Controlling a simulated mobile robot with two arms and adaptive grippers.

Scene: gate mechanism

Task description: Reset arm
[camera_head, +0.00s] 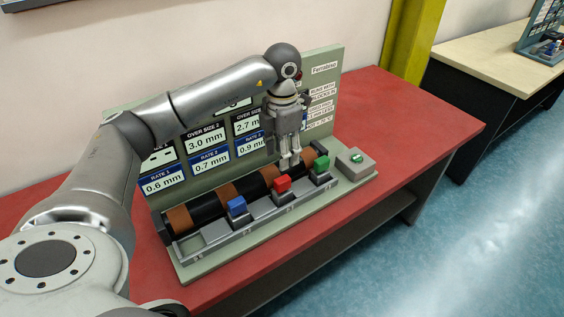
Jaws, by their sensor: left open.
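My left arm reaches in from the left, over the gate mechanism (330,75) on the red table. My left gripper (290,160) points down, open and empty, above the black and brown roller (208,208). It is behind the red block, with no clear contact visible. In front of the roller, a grey rail (260,222) carries a blue block (237,206), a red block (282,185) and a green block (321,164). A grey box with a green button (357,157) is at the right end. My arm hides part of the back panel. My right gripper is not in view.
The red table (410,115) is bare to the right of the mechanism. The back panel has labels such as "0.6 mm" (163,181). A second table (500,62) with another device stands at the upper right, near a yellow post (414,35). Blue floor lies at the right.

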